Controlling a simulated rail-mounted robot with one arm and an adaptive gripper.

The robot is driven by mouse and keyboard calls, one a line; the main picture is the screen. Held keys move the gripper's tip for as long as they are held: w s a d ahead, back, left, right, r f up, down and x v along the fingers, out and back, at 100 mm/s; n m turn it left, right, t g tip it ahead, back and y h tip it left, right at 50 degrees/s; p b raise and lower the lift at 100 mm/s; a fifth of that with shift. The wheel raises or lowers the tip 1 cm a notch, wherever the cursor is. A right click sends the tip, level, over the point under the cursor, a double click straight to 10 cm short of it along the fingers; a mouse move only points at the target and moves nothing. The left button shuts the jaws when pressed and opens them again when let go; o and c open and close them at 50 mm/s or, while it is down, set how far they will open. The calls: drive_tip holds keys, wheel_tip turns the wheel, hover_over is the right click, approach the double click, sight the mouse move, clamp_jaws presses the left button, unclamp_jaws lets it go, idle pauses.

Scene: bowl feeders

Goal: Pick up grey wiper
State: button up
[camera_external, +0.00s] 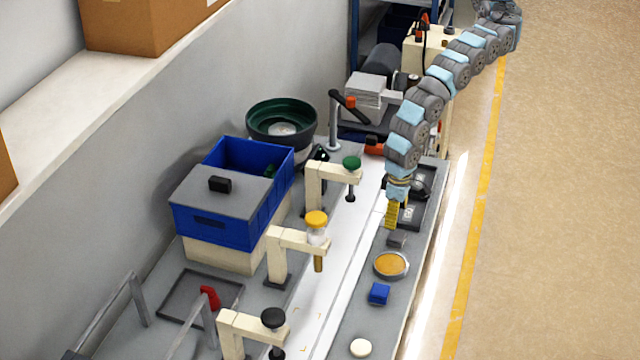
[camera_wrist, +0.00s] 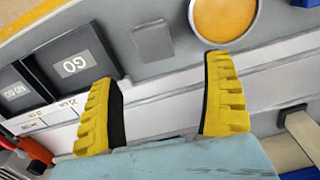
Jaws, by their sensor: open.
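The grey wiper looks like a small grey block (camera_external: 397,241) on the grey bench top, between the black trays and the orange round dish. In the wrist view the same grey block (camera_wrist: 152,42) lies ahead of the fingertips, between their lines. My gripper (camera_external: 394,216) has yellow ribbed fingers and points down, just behind and above the block in the external view. In the wrist view my gripper (camera_wrist: 165,72) has its two fingers wide apart with nothing between them.
The orange dish (camera_external: 391,265), a blue block (camera_external: 379,293) and a white disc (camera_external: 361,348) stand in line toward the front. Black trays marked GO (camera_wrist: 77,65) and NO GO (camera_wrist: 16,88) are left in the wrist view. Cream posts (camera_external: 277,258) stand left of the white track.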

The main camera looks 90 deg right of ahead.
sight(397, 234)
drive_tip(key=shift+f, duration=1.35)
drive_tip(key=shift+s+d+f, duration=0.1)
drive_tip(key=shift+s+f, duration=0.2)
drive_tip(key=shift+f, duration=0.6)
drive_tip(key=shift+s+d+f, duration=0.1)
drive_tip(key=shift+s+f, duration=0.15)
drive_tip(key=shift+f, duration=0.65)
drive_tip(key=shift+a+f+b, duration=0.1)
drive_tip(key=shift+f+b, duration=0.3)
drive_tip(key=shift+f, duration=0.5)
drive_tip(key=c, duration=1.3)
